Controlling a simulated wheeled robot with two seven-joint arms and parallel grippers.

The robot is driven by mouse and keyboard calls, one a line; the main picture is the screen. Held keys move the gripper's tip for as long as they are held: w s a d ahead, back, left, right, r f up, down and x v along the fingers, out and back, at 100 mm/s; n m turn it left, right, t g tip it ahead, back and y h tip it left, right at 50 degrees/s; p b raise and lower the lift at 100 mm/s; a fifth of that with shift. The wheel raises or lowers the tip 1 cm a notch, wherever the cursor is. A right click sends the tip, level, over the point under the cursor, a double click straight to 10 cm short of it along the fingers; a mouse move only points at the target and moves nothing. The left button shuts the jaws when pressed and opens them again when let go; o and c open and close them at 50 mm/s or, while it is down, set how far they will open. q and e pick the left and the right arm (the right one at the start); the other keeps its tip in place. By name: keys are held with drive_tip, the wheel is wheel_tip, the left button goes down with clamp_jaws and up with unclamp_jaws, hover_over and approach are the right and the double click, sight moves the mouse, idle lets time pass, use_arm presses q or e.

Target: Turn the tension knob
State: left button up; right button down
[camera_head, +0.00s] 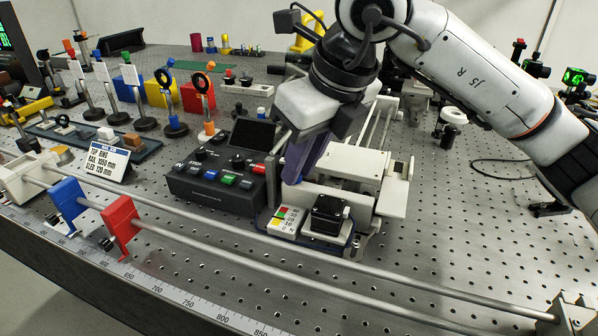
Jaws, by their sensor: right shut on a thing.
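My right gripper (297,165) reaches down from the top of the view, with its dark purple fingers at the left end of a white carriage device (345,165). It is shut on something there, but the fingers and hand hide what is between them. I cannot make out the tension knob itself; it may be the hidden part. In front of the fingers a small gauge plate (285,222) shows red, green and yellow marks. A black square block (328,212) sits beside the plate. My left gripper is not in view.
A black control box (215,188) with coloured buttons stands just left of the gripper. A long rail (215,243) with a blue clamp (68,203) and a red clamp (120,226) runs along the front. Several optics on posts stand at left. The perforated bench (460,235) is mostly clear at right.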

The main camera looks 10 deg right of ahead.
drive_tip(key=n, duration=0.1)
drive_tip(key=n+g+y, duration=0.1)
drive_tip(key=n, duration=0.1)
drive_tip(key=shift+w+d+n, duration=0.1)
drive_tip(key=shift+d+n, duration=0.1)
drive_tip(key=shift+n, duration=0.1)
drive_tip(key=n, duration=0.1)
drive_tip(key=n+g+p, duration=0.1)
drive_tip(key=n, duration=0.1)
drive_tip(key=n+y+p, duration=0.1)
drive_tip(key=shift+w+d+r+n+g, duration=0.1)
drive_tip(key=shift+w+n+g, duration=0.15)
drive_tip(key=shift+n+g, duration=0.05)
drive_tip(key=n+g+p, duration=0.1)
drive_tip(key=n, duration=0.2)
drive_tip(key=shift+w, duration=0.15)
use_arm(q)
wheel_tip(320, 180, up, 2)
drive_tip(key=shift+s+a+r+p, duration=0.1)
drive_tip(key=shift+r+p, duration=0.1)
drive_tip(key=shift+p, duration=0.2)
use_arm(e)
drive_tip(key=shift+n, duration=0.5)
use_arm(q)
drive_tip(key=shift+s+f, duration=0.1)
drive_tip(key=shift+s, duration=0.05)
use_arm(e)
drive_tip(key=shift+g, duration=0.3)
